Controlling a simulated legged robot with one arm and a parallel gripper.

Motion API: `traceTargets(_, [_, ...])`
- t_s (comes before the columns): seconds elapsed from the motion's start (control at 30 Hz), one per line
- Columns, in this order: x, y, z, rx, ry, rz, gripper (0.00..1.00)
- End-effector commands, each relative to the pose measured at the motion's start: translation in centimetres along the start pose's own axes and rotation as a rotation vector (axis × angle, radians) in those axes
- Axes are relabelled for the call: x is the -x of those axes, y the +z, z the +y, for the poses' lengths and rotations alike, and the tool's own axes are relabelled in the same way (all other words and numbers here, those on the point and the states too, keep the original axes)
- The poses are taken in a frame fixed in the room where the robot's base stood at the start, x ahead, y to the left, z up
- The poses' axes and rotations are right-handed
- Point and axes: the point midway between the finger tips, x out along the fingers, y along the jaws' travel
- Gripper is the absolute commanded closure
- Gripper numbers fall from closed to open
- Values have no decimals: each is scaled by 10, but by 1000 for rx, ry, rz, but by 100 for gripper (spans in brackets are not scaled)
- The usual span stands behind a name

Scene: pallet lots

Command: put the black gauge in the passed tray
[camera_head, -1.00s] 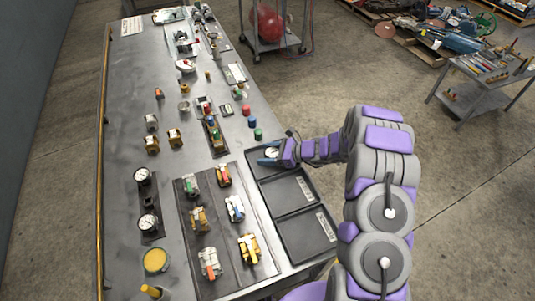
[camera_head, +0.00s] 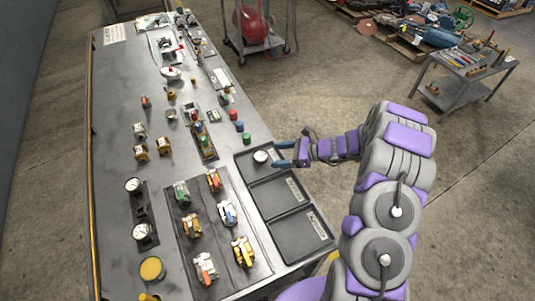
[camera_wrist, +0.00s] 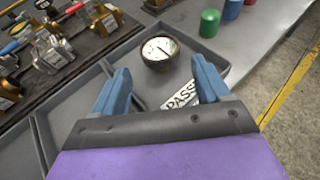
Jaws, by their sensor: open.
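The black gauge (camera_wrist: 160,52) has a white dial facing up and rests inside the passed tray (camera_wrist: 150,88), whose label reads PASSED in the wrist view. In the head view the gauge (camera_head: 261,156) sits in the farthest of the three black trays at the table's right edge, and that passed tray's surface (camera_head: 248,164) shows around it. My gripper (camera_head: 284,154) is open and empty, just right of the gauge. In the wrist view its two blue fingers (camera_wrist: 160,75) are spread on the near side of the gauge, apart from it.
Two empty black trays (camera_head: 277,194) (camera_head: 302,235) lie nearer along the same edge. A dark mat (camera_head: 207,216) with several valves is to their left. Two other gauges (camera_head: 133,184) (camera_head: 140,231) sit farther left. Red, blue and green cylinders (camera_head: 239,126) stand just beyond the passed tray.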

Motion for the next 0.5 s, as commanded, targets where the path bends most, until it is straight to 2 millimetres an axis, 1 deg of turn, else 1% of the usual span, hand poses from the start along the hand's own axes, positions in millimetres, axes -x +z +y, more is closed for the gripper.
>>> traceTargets(0.03, [8, 1, 0, 0, -2, 0, 24])
traceTargets(0.2, [20, 0, 0, -1, 2, 0, 24])
traceTargets(0.4, [22, 0, 1, 2, 3, 1, 24])
traceTargets(0.47, [22, 5, 3, 14, 11, 4, 24])
traceTargets(0.5, [22, 10, 6, 29, 23, 8, 24])
